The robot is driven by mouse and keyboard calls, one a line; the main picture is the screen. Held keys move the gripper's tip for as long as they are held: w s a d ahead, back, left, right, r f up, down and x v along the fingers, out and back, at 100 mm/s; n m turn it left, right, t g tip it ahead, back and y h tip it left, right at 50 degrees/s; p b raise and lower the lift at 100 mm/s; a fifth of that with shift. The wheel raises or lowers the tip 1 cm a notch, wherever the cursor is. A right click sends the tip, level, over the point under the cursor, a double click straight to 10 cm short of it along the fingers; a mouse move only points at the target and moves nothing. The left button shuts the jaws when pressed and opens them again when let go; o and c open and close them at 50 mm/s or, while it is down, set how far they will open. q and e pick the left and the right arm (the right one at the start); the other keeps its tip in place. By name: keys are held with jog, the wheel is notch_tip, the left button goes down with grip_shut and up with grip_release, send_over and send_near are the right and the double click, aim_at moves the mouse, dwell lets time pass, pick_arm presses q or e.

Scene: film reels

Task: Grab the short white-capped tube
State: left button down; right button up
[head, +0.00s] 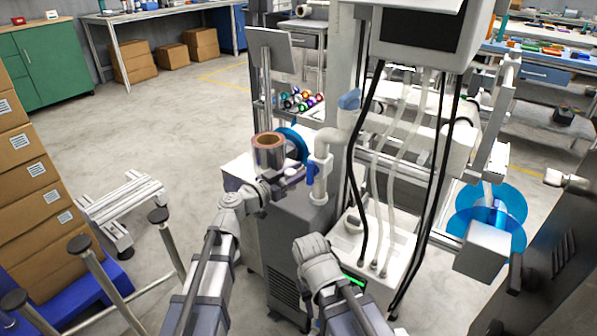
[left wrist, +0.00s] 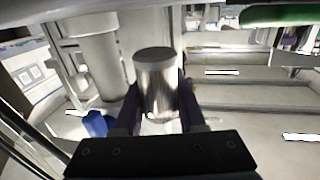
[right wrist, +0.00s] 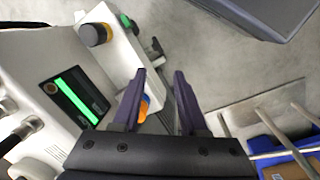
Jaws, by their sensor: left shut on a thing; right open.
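My left gripper (head: 284,184) reaches in beside the machine and is shut. In the left wrist view its dark fingers (left wrist: 160,98) close on the two sides of a short silvery cylinder (left wrist: 158,72) with a dark grey end face. No white cap shows on it. In the head view a short shiny cylinder with a copper-coloured rim (head: 268,152) shows just above my left gripper; I cannot tell whether it is the held one. My right gripper (right wrist: 160,76) is open and empty in the right wrist view.
A white pipe with a blue valve handle (head: 311,172) stands just right of my left gripper. A blue disc (head: 292,145) is behind it. Black hoses (head: 352,165) hang nearby. Stacked cartons (head: 28,180) stand at the left, with open floor beyond.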

notch_tip(320, 180, up, 15)
jog(key=p, duration=1.4)
